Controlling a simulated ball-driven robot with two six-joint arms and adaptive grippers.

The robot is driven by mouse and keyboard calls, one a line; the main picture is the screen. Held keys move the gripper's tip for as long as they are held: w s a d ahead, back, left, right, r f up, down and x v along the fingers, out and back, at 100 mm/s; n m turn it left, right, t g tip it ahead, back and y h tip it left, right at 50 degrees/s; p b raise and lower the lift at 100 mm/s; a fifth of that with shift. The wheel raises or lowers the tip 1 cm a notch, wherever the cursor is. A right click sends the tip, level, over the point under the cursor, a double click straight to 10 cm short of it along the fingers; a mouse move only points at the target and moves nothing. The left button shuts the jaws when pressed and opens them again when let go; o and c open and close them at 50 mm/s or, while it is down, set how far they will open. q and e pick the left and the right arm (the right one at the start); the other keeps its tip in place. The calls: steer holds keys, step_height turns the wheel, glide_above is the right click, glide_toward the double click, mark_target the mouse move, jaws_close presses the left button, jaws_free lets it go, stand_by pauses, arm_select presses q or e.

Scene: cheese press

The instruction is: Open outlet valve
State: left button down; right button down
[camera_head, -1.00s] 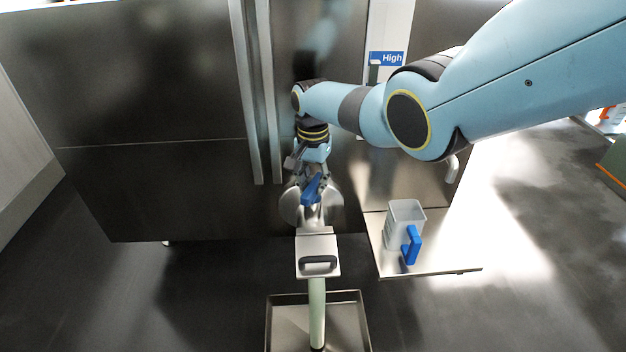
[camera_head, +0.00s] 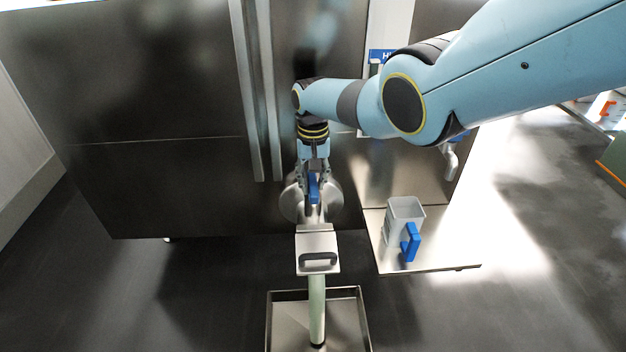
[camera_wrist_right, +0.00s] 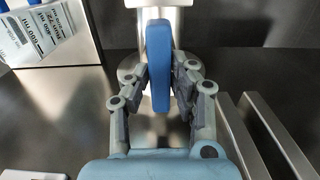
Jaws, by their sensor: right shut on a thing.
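The outlet valve has a blue handle (camera_head: 314,188) on a metal pipe at the lower front of the dark steel tank (camera_head: 170,185). My right gripper (camera_head: 314,180) is shut on this handle. In the right wrist view the blue handle (camera_wrist_right: 158,62) stands upright between the two fingers of the right gripper (camera_wrist_right: 159,80), which touch or nearly touch its sides. Below the valve, a metal box with a handle (camera_head: 318,252) and a pale green hose (camera_head: 317,300) lead down to a shallow tray (camera_head: 268,320). My left gripper is not in view.
A clear measuring jug with a blue handle (camera_head: 405,215) stands on a steel shelf (camera_head: 445,262) to the right of the valve. Two vertical metal bars (camera_head: 262,120) run down the tank on the left of my arm. The floor around the tray is clear.

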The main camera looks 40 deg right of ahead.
mark_target(313, 181)
steer(key=c, duration=1.2)
jaws_free()
steer(key=shift+o, duration=0.2)
step_height(313, 181, up, 12)
